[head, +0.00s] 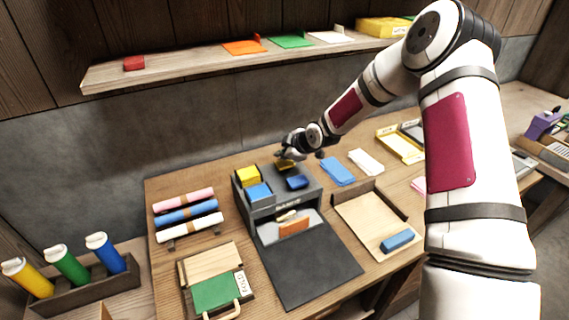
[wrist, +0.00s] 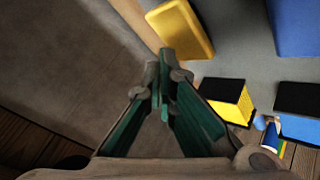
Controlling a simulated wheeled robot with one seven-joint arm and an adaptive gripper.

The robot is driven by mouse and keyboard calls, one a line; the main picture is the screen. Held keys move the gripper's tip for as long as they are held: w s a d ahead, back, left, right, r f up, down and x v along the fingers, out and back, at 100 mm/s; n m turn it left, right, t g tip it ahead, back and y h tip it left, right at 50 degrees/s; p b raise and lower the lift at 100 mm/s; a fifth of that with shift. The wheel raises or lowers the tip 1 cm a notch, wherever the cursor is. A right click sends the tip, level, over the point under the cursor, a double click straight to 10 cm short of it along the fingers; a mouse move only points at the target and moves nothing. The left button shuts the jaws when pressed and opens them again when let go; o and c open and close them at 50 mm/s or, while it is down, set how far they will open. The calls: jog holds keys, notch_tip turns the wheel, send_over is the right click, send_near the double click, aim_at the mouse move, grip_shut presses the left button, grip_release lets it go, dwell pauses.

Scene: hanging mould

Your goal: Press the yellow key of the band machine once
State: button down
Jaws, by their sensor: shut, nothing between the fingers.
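The band machine (head: 245,208) is a dark grey box on the table, with a dark sloping sheet in front. Its yellow key (head: 285,165) lies at the back right of its top, partly hidden under my gripper (head: 288,158). The key also shows in the wrist view (wrist: 181,29), just right of my gripper's tips (wrist: 163,62). My gripper is shut and empty. It is close over the key; I cannot tell whether it touches. A blue key (head: 297,183) sits nearer the front and also shows in the wrist view (wrist: 297,25).
A taller yellow block (head: 247,176) and blue block (head: 259,193) stand on the machine's left side. Coloured rolls (head: 186,214) lie to the left. A wooden tray (head: 365,225) with a blue block is at the right. A shelf (head: 190,69) runs along the wall above.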

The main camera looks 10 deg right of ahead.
aim_at(283, 164)
jog(key=shift+f, duration=0.15)
jog(key=shift+f, duration=0.3)
jog(key=shift+f+b, duration=0.3)
jog(key=shift+f, duration=0.55)
dwell(0.9)
jog(key=shift+r, duration=1.3)
jog(key=shift+r+p, duration=0.75)
jog(key=shift+r, duration=1.75)
